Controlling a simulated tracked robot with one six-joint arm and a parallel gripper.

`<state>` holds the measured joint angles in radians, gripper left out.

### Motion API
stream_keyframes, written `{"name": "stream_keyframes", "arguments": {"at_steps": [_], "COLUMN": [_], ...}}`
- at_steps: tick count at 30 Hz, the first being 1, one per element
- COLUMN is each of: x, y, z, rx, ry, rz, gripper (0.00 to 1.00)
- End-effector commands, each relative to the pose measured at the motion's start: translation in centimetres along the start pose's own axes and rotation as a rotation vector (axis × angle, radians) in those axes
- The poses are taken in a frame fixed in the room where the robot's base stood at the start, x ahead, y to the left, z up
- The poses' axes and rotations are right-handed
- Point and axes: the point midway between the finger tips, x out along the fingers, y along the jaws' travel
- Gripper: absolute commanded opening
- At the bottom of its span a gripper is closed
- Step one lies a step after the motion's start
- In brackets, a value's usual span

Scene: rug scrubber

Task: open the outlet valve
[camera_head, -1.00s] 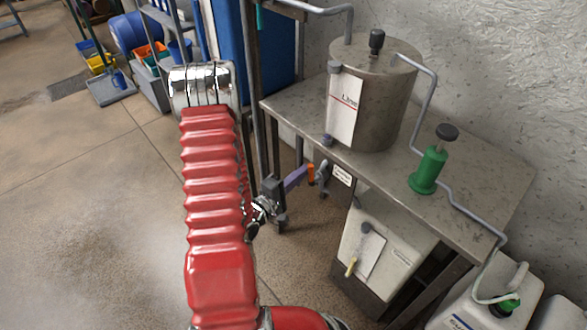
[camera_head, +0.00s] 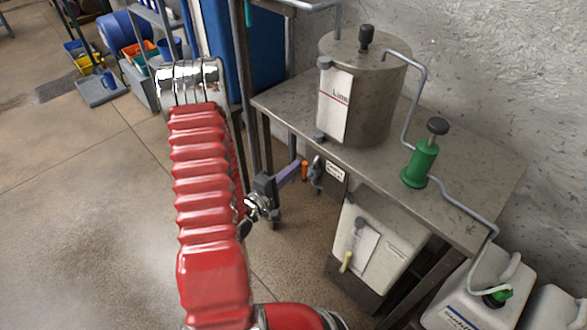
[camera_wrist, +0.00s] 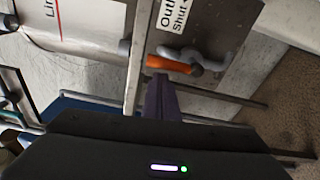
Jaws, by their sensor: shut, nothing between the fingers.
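The outlet valve shows an orange lever (camera_head: 304,171) with a grey fitting (camera_head: 316,173) beside it, below the tank table's front edge. In the wrist view the orange lever (camera_wrist: 168,64) lies across the picture, ending at the curved grey fitting (camera_wrist: 188,58). My gripper (camera_head: 298,165), with purple fingers, is shut and empty. Its tips are at or right beside the lever; I cannot tell whether they touch it. In the wrist view my gripper (camera_wrist: 160,80) points at the lever from below. A label (camera_wrist: 175,18) reading "Outl… Shut" is partly cut off.
A steel tank (camera_head: 375,95) stands on the metal table (camera_head: 465,190), with a green pump (camera_head: 421,163) to its right. A pale container (camera_head: 385,245) stands under the table. A table leg (camera_head: 266,145) is near my gripper. Open floor lies left.

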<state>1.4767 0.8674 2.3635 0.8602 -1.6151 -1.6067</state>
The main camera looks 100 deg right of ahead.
Motion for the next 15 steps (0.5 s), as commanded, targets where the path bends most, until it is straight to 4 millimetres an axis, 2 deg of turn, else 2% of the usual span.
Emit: {"name": "stream_keyframes", "arguments": {"at_steps": [9, 15], "x": [1.4, -1.0], "y": [0.2, 0.1], "z": [-3.2, -3.0], "rx": [0.002, -0.001], "ry": [0.003, 0.003], "rz": [0.001, -0.002], "gripper": [0.00, 0.00]}}
